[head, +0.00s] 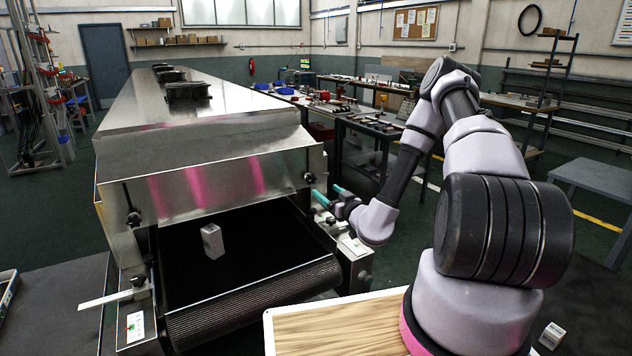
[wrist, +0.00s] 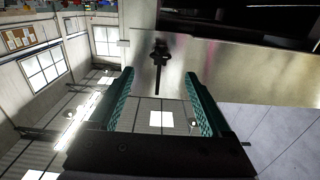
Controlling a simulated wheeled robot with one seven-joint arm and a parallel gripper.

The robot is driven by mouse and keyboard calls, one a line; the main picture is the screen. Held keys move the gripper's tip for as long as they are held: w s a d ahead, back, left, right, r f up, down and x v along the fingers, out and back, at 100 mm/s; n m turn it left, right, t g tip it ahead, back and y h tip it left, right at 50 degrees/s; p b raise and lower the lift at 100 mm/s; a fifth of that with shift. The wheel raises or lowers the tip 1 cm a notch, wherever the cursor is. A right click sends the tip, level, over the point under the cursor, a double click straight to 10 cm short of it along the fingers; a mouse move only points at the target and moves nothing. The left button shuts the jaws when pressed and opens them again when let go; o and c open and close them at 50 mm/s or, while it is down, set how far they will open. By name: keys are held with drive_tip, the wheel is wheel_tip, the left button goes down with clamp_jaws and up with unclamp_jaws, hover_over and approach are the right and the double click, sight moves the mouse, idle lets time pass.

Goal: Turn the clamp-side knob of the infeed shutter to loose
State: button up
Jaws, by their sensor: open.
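The infeed shutter (head: 205,188) is a shiny metal plate across the front mouth of the dryer. It has a dark knob at its right end (head: 309,178) and another at its left end (head: 133,218). The frames do not clearly show which is the clamp-side knob. My gripper (head: 328,194) is open and empty near the right knob. In the wrist view, a black knob (wrist: 160,53) sits on a metal plate above a narrow slot. It lies just beyond the fingertips (wrist: 157,77), roughly centred between them and apart from them.
A grey block (head: 212,241) stands on the black infeed belt (head: 245,270). A pale bar (head: 105,299) sticks out at the belt's left side. A wood-topped tray (head: 335,325) lies in front, near my base. Worktables (head: 375,125) stand behind my arm.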

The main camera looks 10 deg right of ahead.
sight(312, 180)
drive_tip(key=x, duration=0.9)
drive_tip(key=shift+w+a, duration=0.1)
drive_tip(key=shift+w, duration=0.15)
clamp_jaws()
